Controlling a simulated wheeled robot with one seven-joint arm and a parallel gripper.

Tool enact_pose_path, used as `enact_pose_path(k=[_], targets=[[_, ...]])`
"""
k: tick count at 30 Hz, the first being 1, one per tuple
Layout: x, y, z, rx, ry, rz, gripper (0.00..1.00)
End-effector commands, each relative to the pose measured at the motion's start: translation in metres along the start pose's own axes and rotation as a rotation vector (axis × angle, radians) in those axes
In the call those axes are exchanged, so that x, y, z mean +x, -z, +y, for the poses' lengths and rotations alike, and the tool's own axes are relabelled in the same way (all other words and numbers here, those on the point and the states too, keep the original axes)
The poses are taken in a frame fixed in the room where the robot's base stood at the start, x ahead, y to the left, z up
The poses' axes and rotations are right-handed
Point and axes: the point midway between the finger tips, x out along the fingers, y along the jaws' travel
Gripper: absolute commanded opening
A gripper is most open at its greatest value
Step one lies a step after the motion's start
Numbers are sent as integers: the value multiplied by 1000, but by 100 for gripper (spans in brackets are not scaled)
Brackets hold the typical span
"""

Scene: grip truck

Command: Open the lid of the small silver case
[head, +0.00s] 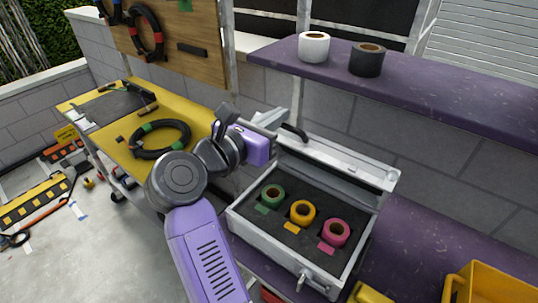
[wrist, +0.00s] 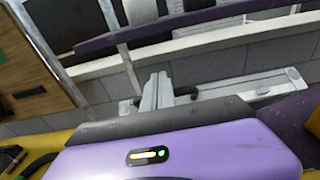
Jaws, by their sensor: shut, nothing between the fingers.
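The small silver case (head: 262,232) stands on the purple lower surface in the head view. Its lid (head: 335,153) is raised and stands tilted back at the far side, so the dark inside shows. Green (head: 272,194), yellow (head: 302,212) and pink (head: 336,233) tape rolls sit in the dark foam. My gripper (head: 275,119) is at the lid's upper left end, shut and empty. In the wrist view my gripper's fingers (wrist: 157,90) stand in front of the lid edge (wrist: 245,90). I cannot tell whether they touch it.
A purple shelf (head: 440,93) above the case holds a white roll (head: 314,47) and a black roll (head: 367,60). A yellow bench (head: 115,135) with a coiled black cable (head: 160,139) is at left. A yellow bin (head: 495,283) is at lower right.

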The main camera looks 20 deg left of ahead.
Motion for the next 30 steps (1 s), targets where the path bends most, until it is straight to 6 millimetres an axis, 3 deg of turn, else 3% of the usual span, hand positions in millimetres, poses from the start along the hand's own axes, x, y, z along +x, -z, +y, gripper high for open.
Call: enact_pose_path(k=[3,6,30], targets=[[26,-14,2,1,2,1,0],[36,-19,2,0,0,1,0],[36,-19,2,-1,-1,0,0]])
